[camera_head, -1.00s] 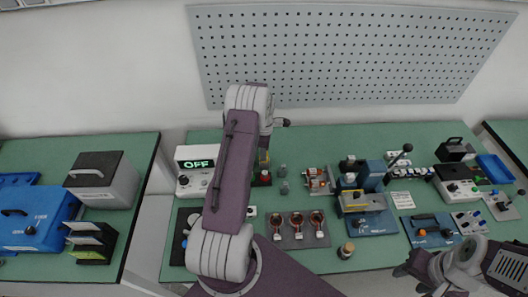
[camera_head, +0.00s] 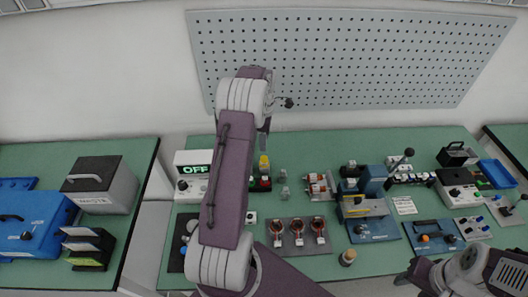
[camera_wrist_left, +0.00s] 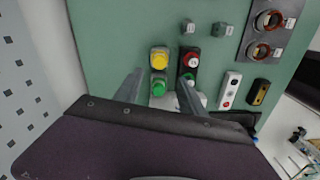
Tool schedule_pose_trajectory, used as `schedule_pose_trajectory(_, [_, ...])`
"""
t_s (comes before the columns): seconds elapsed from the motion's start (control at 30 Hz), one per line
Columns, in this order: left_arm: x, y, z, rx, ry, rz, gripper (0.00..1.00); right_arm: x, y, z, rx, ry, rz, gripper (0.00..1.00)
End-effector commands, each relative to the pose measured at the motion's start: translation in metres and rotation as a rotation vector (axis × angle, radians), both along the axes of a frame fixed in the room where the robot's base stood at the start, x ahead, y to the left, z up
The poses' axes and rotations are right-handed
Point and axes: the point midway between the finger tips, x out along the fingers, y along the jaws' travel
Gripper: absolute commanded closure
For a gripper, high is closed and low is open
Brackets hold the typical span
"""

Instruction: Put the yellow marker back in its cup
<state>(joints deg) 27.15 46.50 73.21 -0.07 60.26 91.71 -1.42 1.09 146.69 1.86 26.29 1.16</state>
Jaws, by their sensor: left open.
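A yellow round-topped piece (camera_wrist_left: 159,58) shows from above in the left wrist view, with a green round-topped piece (camera_wrist_left: 158,87) just below it. I take the yellow one for the marker; whether it stands in a cup I cannot tell. In the head view the yellow piece (camera_head: 264,162) stands on the green bench, right of my forearm. My left gripper (camera_wrist_left: 160,76) is open and empty, its fingers on either side of the green piece in the wrist picture. The height gap is unclear. My right gripper (camera_head: 412,275) is at the lower right, away from these pieces.
A red-and-black piece (camera_wrist_left: 190,60) stands close right of the yellow one. Two small grey blocks (camera_wrist_left: 220,30) are farther right. An "OFF" display box (camera_head: 193,170) stands left of my forearm. A tray with copper rings (camera_head: 298,236) lies nearer the front.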

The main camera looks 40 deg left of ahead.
Motion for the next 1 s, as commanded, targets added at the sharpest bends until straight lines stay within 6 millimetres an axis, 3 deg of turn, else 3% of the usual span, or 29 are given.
schedule_pose_trajectory(0.13, [0.000,0.000,0.018,0.000,-0.001,0.000,0.52,0.000,0.000,-0.002,0.000,0.000,0.000,0.55])
schedule_pose_trajectory(0.3, [0.000,-0.001,0.023,0.000,0.000,-0.008,0.52,0.000,0.000,-0.002,0.000,0.000,0.000,0.55])
schedule_pose_trajectory(0.37, [-0.001,-0.011,0.024,0.000,-0.002,-0.070,0.52,0.000,0.000,-0.001,0.000,0.000,0.000,0.55])
schedule_pose_trajectory(0.47, [-0.013,-0.056,0.030,0.004,-0.015,-0.375,0.52,0.000,0.000,-0.001,0.000,0.000,0.000,0.55])
schedule_pose_trajectory(0.53, [-0.033,-0.100,0.033,0.015,-0.034,-0.704,0.52,0.000,0.000,-0.001,0.000,0.000,0.000,0.55])
schedule_pose_trajectory(0.6, [-0.063,-0.141,0.032,0.030,-0.051,-1.046,0.52,0.000,0.000,-0.001,0.000,0.000,0.000,0.55])
schedule_pose_trajectory(0.7, [-0.112,-0.185,0.027,0.054,-0.067,-1.482,0.52,0.000,0.000,-0.001,0.000,0.000,0.000,0.55])
schedule_pose_trajectory(0.83, [-0.163,-0.214,0.019,0.086,-0.079,-1.875,0.52,0.000,0.000,-0.001,0.000,0.000,0.000,0.55])
schedule_pose_trajectory(0.9, [-0.179,-0.220,0.015,0.095,-0.081,-1.989,0.52,0.000,0.000,-0.001,0.000,0.000,0.000,0.55])
schedule_pose_trajectory(1.0, [-0.188,-0.222,0.013,0.100,-0.083,-2.052,0.52,0.000,0.000,-0.001,0.000,0.000,0.000,0.55])
